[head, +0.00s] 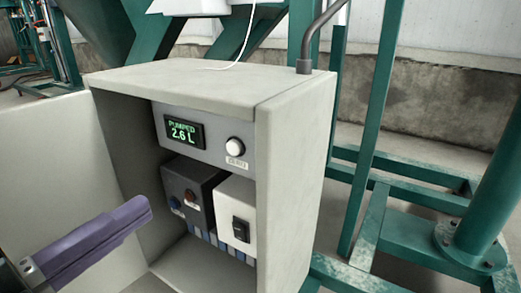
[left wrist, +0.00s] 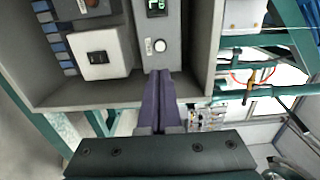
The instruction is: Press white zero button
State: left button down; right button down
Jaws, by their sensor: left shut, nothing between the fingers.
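The white zero button (head: 235,146) is a round knob on the grey panel (head: 215,139) inside an open cabinet, with a small label under it. A green display (head: 184,132) to its left reads "PUMPED 2.6 L". My left gripper (head: 146,205) has purple fingers and is shut and empty, at the left front of the cabinet opening, apart from the button. In the left wrist view the fingertips (left wrist: 158,74) appear just below the white button (left wrist: 160,46). My right gripper is not in view.
Below the panel are a dark box (head: 186,190) with a blue and a red button and a white box (head: 236,213) with a black switch. The cabinet's right wall (head: 290,185) and top (head: 205,82) enclose them. Green steel frames (head: 372,130) stand to the right.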

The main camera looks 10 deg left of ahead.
aim_at(232, 149)
pick_arm(q)
jog(key=b+x, duration=0.2)
jog(key=x, duration=1.1)
jog(key=shift+w+d+f+b, duration=0.1)
jog(key=shift+w+b, duration=0.25)
jog(key=shift+w, duration=0.05)
